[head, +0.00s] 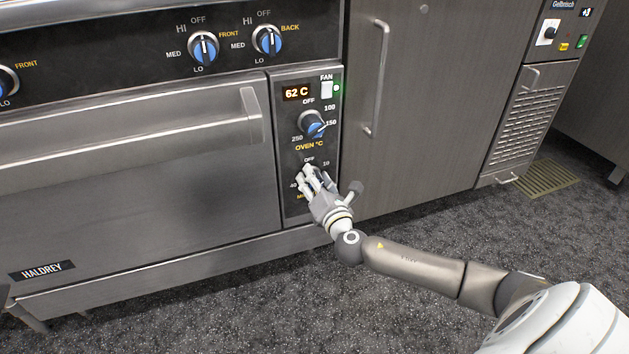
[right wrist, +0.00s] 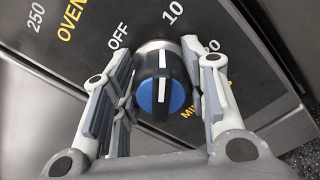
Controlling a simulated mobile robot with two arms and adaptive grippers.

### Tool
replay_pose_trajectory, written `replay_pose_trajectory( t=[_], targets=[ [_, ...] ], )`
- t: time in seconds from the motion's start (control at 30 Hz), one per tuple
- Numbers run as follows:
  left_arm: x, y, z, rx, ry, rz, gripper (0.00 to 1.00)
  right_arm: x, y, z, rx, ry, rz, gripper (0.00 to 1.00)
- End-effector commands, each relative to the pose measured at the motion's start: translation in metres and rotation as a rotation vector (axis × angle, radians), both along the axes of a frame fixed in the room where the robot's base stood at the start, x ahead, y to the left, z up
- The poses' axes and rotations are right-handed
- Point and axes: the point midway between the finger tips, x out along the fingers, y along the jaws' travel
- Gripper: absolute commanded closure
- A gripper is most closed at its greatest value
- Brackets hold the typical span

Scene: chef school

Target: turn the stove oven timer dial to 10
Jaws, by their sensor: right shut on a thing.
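The oven timer dial (right wrist: 160,85) is a black knob with a blue face and a white pointer line. My right gripper (right wrist: 158,82) has its fingers on both sides of the dial and is shut on it. In the right wrist view the pointer line runs up the picture, toward the side with the OFF and 10 marks; its exact setting is hard to tell. In the head view my right gripper (head: 310,174) covers most of the dial on the lower control panel (head: 290,208). My left gripper is not in view.
The oven temperature dial (head: 312,124) is just above, below a 62 C display (head: 296,93) and a fan switch (head: 327,90). The oven door handle (head: 251,114) is left of the panel. A cabinet with a vertical handle (head: 378,80) is right. Grey floor in front is clear.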

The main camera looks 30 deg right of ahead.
Motion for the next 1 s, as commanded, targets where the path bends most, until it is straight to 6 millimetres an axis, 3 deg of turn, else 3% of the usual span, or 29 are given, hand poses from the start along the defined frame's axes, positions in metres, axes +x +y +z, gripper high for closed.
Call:
replay_pose_trajectory(
  t=[0.53,0.57,0.7,1.0],
  targets=[
    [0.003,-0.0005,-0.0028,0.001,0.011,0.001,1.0,-0.0001,-0.001,-0.0004,0.106,-0.026,-0.001,0.83],
    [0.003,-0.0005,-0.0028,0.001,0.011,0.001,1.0,-0.0001,-0.001,-0.0004,0.106,-0.026,-0.001,0.56],
    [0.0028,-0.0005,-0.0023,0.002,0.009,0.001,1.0,0.0,-0.0009,-0.0003,0.105,-0.025,-0.001,0.38],
    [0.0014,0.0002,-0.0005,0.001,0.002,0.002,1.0,-0.0002,-0.0006,-0.0002,0.105,-0.026,-0.001,0.38]
  ],
)
